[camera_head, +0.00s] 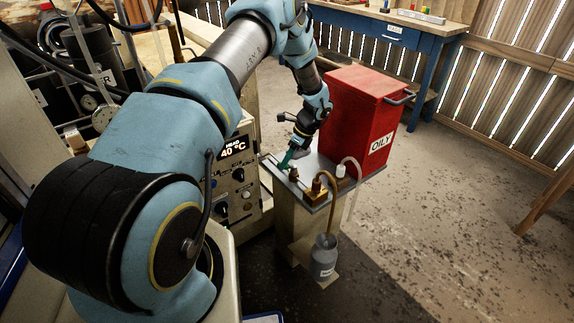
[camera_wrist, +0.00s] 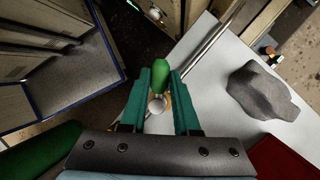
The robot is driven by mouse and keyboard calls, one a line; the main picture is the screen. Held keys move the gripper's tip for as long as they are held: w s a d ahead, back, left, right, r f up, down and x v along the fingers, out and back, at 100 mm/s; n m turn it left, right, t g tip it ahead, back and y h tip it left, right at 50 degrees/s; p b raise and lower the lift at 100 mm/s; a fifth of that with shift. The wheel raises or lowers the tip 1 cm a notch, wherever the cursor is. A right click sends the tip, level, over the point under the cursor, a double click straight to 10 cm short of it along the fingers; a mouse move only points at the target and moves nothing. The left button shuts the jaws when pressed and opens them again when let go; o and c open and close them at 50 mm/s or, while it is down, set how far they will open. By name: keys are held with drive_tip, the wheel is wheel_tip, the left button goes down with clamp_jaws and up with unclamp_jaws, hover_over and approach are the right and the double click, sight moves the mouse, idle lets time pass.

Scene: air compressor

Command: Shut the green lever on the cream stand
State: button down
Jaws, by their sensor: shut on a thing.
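The cream stand (camera_head: 291,215) is in the middle of the head view, with a grey top plate (camera_head: 345,183) that also shows in the wrist view (camera_wrist: 218,78). The green lever (camera_wrist: 160,73) shows in the wrist view as a rounded green grip between the teal fingertips. My gripper (camera_wrist: 160,88) is shut on it, a finger on each side. In the head view my gripper (camera_head: 289,157) reaches down to the left part of the stand's top. There the wrist and fingers hide the lever, and I cannot tell its angle.
A red bin marked OILY (camera_head: 352,112) stands behind the stand. A brass fitting (camera_head: 317,188) with a hose and a grey bottle (camera_head: 323,258) are at its front. A control panel (camera_head: 236,170) reading 40 °C is close on the left. A grey lump (camera_wrist: 262,92) lies on the plate.

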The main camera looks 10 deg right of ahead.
drive_tip(key=n+b, duration=0.1)
drive_tip(key=n, duration=0.1)
drive_tip(key=s+n+g+b, duration=0.1)
drive_tip(key=n+g+b, duration=0.1)
drive_tip(key=n, duration=0.1)
drive_tip(key=shift+s+a+f+n, duration=0.15)
drive_tip(key=shift+a+n, duration=0.1)
drive_tip(key=shift+n, duration=0.05)
drive_tip(key=n+g+h+b, duration=0.1)
drive_tip(key=n, duration=0.1)
drive_tip(key=s+n+g+b, duration=0.1)
drive_tip(key=n, duration=0.2)
drive_tip(key=shift+s+h, duration=0.2)
drive_tip(key=shift+h, duration=0.2)
drive_tip(key=shift+n, duration=0.3)
drive_tip(key=c, duration=0.7)
unclamp_jaws()
drive_tip(key=shift+o, duration=0.2)
drive_tip(key=shift+r, duration=0.2)
drive_tip(key=b+v, duration=0.2)
drive_tip(key=v, duration=0.8)
drive_tip(key=shift+w+r, duration=0.25)
drive_tip(key=shift+r, duration=0.05)
drive_tip(key=shift+d, duration=0.1)
